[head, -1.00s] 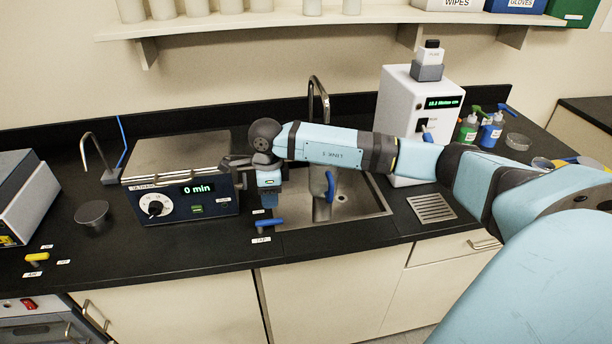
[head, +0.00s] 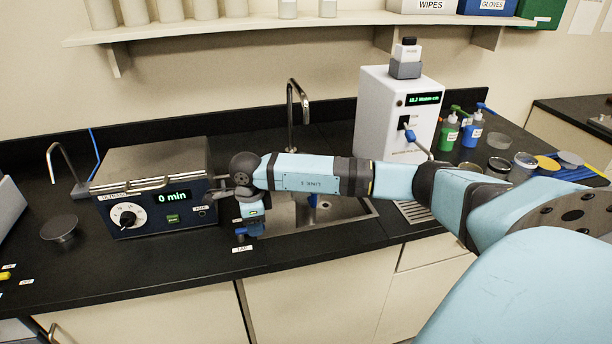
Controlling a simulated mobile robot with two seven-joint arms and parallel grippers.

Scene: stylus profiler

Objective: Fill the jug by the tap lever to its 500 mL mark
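The blue tap lever (head: 240,232) is on the black counter at the sink's front left, behind the TAP label (head: 242,249). My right gripper (head: 250,230) points down just at the lever and hides part of it. Its fingertips are too small and dark to tell whether they are open or shut, or touch the lever. The jug's blue handle (head: 313,201) shows in the sink (head: 348,209). My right arm hides most of the jug, so its mark and water level cannot be seen. The curved steel tap spout (head: 291,110) rises behind the arm. My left gripper is not in view.
A box with a dial and a "0 min" display (head: 160,175) stands close left of my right gripper. A white dispenser unit (head: 385,120) stands behind my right forearm. Bottles and small dishes are at the right. The counter's front left is mostly clear.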

